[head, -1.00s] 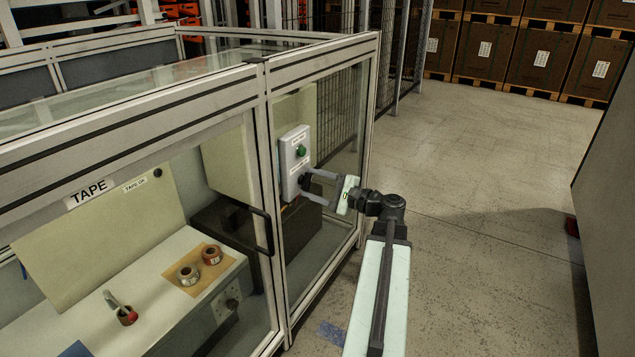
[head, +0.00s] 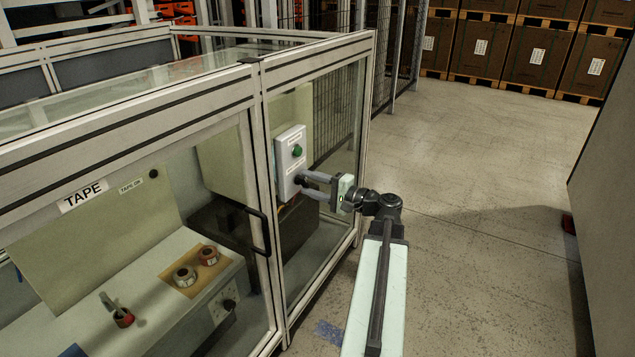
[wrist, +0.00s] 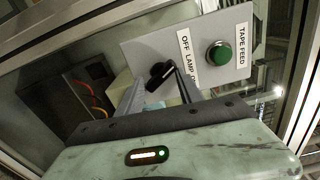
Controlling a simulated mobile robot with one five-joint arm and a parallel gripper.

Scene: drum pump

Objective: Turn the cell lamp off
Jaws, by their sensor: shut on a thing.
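A light grey control box (head: 285,160) is mounted inside the framed cell, behind the side opening. It carries a green button (head: 297,151) above a black rotary knob (head: 300,180). In the wrist view the knob (wrist: 161,74) sits beside a label (wrist: 188,62) that reads "OFF LAMP", with the rest of it hidden. The green button (wrist: 219,54) is beside the "TAPE FEED" label (wrist: 243,45). My gripper (head: 306,184) reaches in from the right, its fingers closed around the black knob. The fingers partly hide the knob, and its exact pointing is hard to tell. The lamp itself is not identifiable.
The cell's aluminium frame (head: 268,190) and a black door handle (head: 262,232) stand left of my arm. Tape rolls (head: 186,276) lie on the bench behind the panel. A grey wall (head: 608,210) is at right. The floor (head: 480,170) between is clear.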

